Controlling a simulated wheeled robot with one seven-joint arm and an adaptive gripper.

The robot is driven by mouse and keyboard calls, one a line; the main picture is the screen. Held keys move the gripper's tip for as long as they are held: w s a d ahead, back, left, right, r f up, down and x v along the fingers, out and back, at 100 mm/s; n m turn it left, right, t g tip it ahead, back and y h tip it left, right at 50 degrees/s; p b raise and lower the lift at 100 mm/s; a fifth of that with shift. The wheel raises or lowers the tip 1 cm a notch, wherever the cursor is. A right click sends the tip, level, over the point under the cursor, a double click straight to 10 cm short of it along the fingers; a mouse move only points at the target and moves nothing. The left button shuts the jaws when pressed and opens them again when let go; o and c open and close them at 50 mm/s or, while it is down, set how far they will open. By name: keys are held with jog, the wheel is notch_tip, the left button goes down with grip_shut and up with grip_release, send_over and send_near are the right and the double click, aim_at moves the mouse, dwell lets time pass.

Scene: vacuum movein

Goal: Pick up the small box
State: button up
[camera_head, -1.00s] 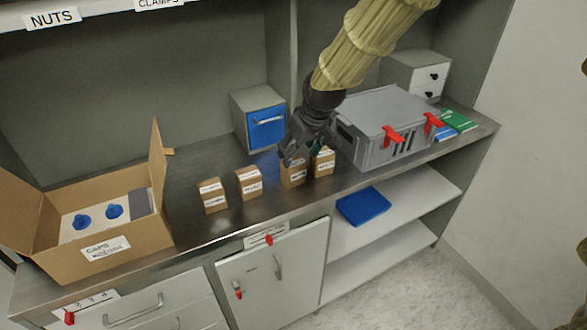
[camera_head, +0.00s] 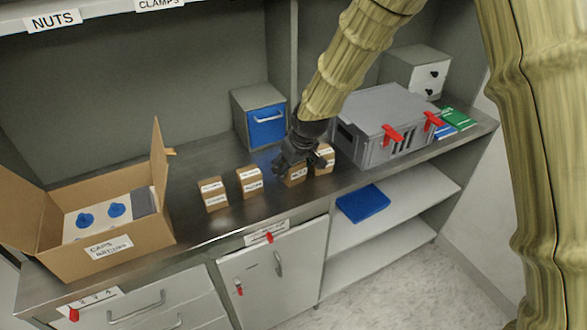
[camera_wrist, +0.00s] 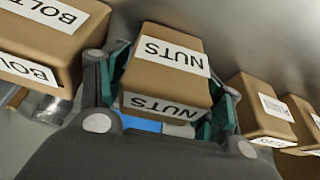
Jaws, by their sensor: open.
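Several small brown boxes with white labels stand in a row on the metal counter. In the wrist view a box labelled NUTS (camera_wrist: 165,70) lies between the two open fingers of my gripper (camera_wrist: 165,95), with teal pads on either side of it. I cannot tell whether the pads touch it. In the head view my gripper (camera_head: 296,160) is low over the third box from the left (camera_head: 295,176) and hides its top. A box labelled BOLTS (camera_wrist: 50,40) is close on the left in the wrist view. Another small box (camera_wrist: 262,108) is on the right.
A grey case with red latches (camera_head: 385,128) stands right of the boxes. A blue-fronted drawer unit (camera_head: 262,118) is behind them. An open carton (camera_head: 120,245) is at the left. Counter (camera_head: 235,222) in front of the row is clear.

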jog(key=shift+w+f, duration=0.1)
jog(key=shift+f, duration=0.15)
jog(key=c, duration=0.9)
jog(key=shift+r, duration=0.1)
